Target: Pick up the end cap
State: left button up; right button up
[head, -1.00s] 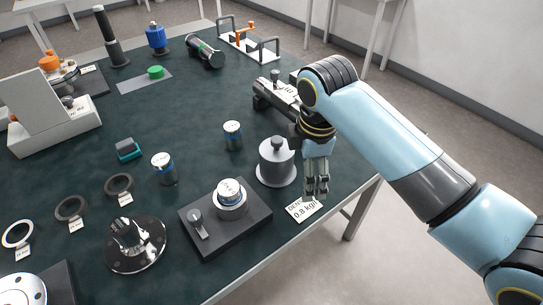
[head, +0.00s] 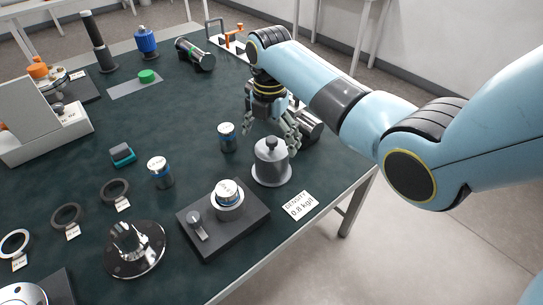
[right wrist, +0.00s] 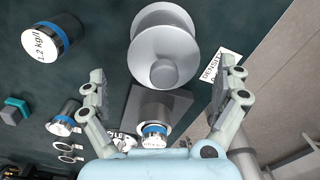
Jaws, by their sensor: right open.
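A grey flanged piece with a round knob on top (head: 270,162) stands upright on the dark green table top; it may be the end cap, but I cannot tell for sure. My right gripper (head: 271,126) is open and empty, just behind and above this piece. In the right wrist view the grey piece (right wrist: 163,50) lies between the spread fingers of the gripper (right wrist: 161,72), with no contact visible. A dark metallic cylinder (head: 309,124) beside the gripper is partly hidden by my arm. My left gripper is not in view.
A density card (head: 299,205) lies by the table's right edge. A dark block with a blue-banded canister (head: 227,192) stands in front. Blue-banded canisters (head: 227,137) (head: 159,172) stand to the left. Black rings (head: 114,190) and a chrome fixture (head: 134,248) lie at lower left.

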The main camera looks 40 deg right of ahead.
aim_at(272, 149)
notch_tip(272, 149, down, 4)
jog(key=shift+s+d+f, duration=0.1)
jog(key=shift+s+f, duration=0.05)
jog(key=shift+f, duration=0.1)
jog(key=c, duration=1.2)
